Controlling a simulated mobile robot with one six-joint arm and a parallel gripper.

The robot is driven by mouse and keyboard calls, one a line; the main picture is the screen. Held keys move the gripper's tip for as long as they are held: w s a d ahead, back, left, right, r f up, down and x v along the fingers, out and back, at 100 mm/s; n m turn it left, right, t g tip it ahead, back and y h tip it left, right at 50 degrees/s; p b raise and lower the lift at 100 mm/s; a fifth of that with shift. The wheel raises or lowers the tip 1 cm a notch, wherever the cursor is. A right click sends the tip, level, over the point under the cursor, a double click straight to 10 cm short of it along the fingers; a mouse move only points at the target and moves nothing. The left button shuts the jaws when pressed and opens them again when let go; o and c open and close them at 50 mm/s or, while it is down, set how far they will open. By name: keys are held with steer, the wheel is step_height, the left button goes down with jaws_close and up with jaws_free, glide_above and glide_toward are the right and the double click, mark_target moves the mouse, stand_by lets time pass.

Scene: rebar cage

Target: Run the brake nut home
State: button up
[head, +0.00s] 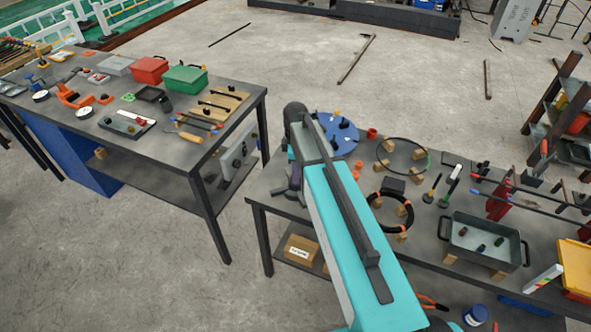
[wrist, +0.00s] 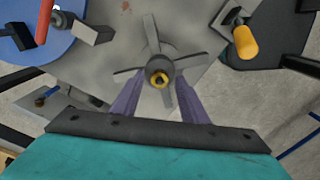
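I take this to be the brake nut. My gripper (wrist: 159,82) has two purple fingers spread apart, one each side of the hub. The nut shows between the fingertips, and no contact is clear. In the head view my teal arm hides most of this spot. A dark winged shape (head: 291,188) shows at the table's left edge.
A blue disc (head: 338,133) with dark blocks stands close by; it also shows in the wrist view (wrist: 35,35). A yellow-capped fitting (wrist: 244,42) sits to the right. Rings (head: 402,152) on wooden blocks and a grey tray (head: 455,240) occupy the table.

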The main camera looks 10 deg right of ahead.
jaws_close()
steer(key=shift+m+b, duration=0.35)
steer(key=shift+m, duration=0.05)
